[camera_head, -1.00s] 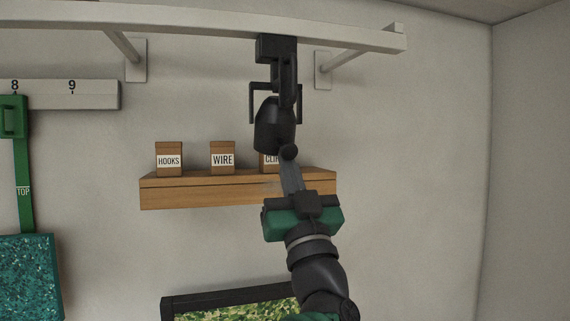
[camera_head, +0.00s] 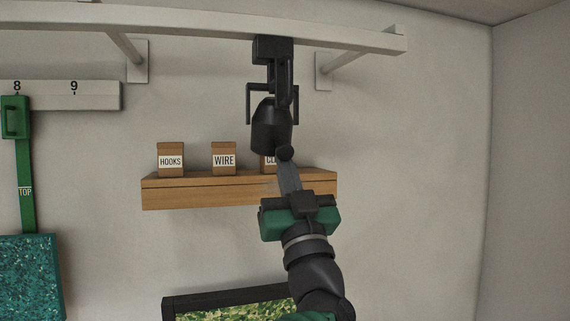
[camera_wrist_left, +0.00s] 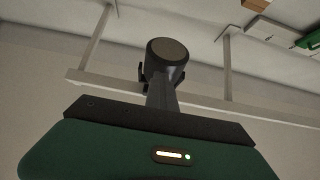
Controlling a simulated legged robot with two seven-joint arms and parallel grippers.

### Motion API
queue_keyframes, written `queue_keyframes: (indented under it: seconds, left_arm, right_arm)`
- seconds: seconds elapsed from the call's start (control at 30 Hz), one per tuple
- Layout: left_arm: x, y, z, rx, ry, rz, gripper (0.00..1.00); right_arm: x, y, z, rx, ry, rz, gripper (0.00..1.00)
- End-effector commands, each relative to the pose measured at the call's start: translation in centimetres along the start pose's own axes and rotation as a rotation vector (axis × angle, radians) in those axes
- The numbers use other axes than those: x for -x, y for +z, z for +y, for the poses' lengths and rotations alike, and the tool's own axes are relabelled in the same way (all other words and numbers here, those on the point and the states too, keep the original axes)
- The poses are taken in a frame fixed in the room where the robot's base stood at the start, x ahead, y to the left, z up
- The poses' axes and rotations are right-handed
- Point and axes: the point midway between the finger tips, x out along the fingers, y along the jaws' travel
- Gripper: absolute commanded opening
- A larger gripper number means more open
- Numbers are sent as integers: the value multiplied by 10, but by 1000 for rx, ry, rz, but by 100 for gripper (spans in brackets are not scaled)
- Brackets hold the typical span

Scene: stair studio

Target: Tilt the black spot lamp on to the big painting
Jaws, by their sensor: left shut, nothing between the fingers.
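The black spot lamp (camera_head: 271,126) hangs from the pale rail at the top in the head view, its head pointing downward in a yoke. It also shows in the left wrist view (camera_wrist_left: 166,58), with its round face toward the camera. My right gripper is out of view.
A wooden shelf (camera_head: 200,193) with boxes marked HOOKS (camera_head: 171,159) and WIRE (camera_head: 223,158) is behind my left gripper; a third box is partly hidden. A numbered rail (camera_head: 95,95) and green strap (camera_head: 24,165) with a teal panel (camera_head: 30,277) are at left. Right wall is bare.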

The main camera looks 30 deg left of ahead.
Motion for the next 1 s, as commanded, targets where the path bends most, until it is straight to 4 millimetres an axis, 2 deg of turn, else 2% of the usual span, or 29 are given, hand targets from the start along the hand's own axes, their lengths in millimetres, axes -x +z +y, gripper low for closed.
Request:
queue_keyframes:
  seconds: [0.03,0.4,0.73,1.0]
  left_arm:
    - [-5,-10,-6,5,-14,19,1]
    - [-5,-11,-8,4,-15,20,48]
    - [-2,-10,-10,4,-13,15,48]
    - [22,-12,-8,6,-10,11,48]
  right_arm:
    - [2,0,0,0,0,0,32]
    - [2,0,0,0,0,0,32]
    - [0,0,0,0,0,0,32]
    - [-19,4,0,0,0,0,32]
